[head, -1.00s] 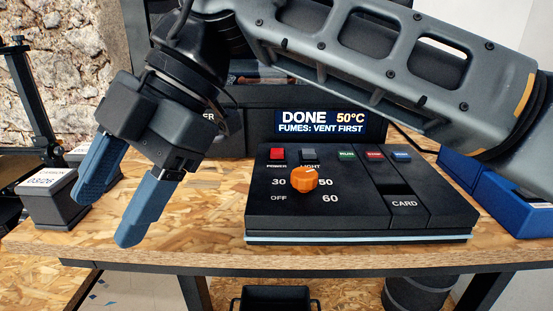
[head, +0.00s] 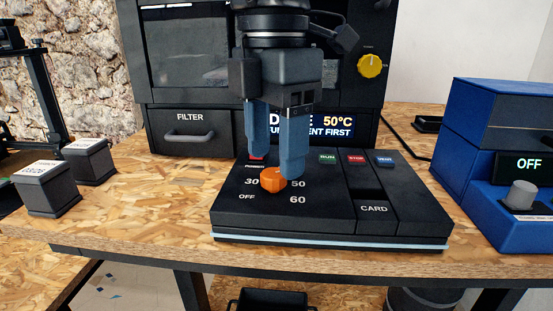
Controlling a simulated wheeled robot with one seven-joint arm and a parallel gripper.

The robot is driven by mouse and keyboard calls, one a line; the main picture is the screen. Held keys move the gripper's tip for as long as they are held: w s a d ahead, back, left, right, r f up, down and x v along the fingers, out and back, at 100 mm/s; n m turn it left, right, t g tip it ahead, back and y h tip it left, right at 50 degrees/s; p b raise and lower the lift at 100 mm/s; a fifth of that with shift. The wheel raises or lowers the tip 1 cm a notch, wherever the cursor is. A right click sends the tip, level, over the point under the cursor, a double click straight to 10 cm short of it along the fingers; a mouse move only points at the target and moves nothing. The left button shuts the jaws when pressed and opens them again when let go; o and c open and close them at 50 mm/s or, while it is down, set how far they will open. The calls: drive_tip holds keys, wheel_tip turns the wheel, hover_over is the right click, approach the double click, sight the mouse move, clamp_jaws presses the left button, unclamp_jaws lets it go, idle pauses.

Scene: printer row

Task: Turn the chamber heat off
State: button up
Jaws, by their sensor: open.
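The orange knob (head: 272,181) sits on the black control panel (head: 330,222), among the printed labels 30, 50, 60 and OFF. I cannot clearly tell which mark its pointer faces. My gripper (head: 274,165) points down just above and behind the knob, its two blue fingers apart and nothing between them. The right finger overlaps the knob's upper edge in the picture; I cannot tell whether it touches. The display (head: 338,126) behind is partly hidden by the fingers and reads 50°C, with part of a vent-first line showing.
Green, red and blue buttons (head: 356,158) line the panel's back right. A filter drawer (head: 190,135) and a yellow knob (head: 370,66) are on the black machine behind. A blue unit (head: 500,150) reading OFF stands right. Small dark boxes (head: 48,188) stand left.

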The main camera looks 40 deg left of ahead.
drive_tip(key=shift+f, duration=1.2)
drive_tip(key=c, duration=1)
drive_tip(key=shift+c, duration=0.2)
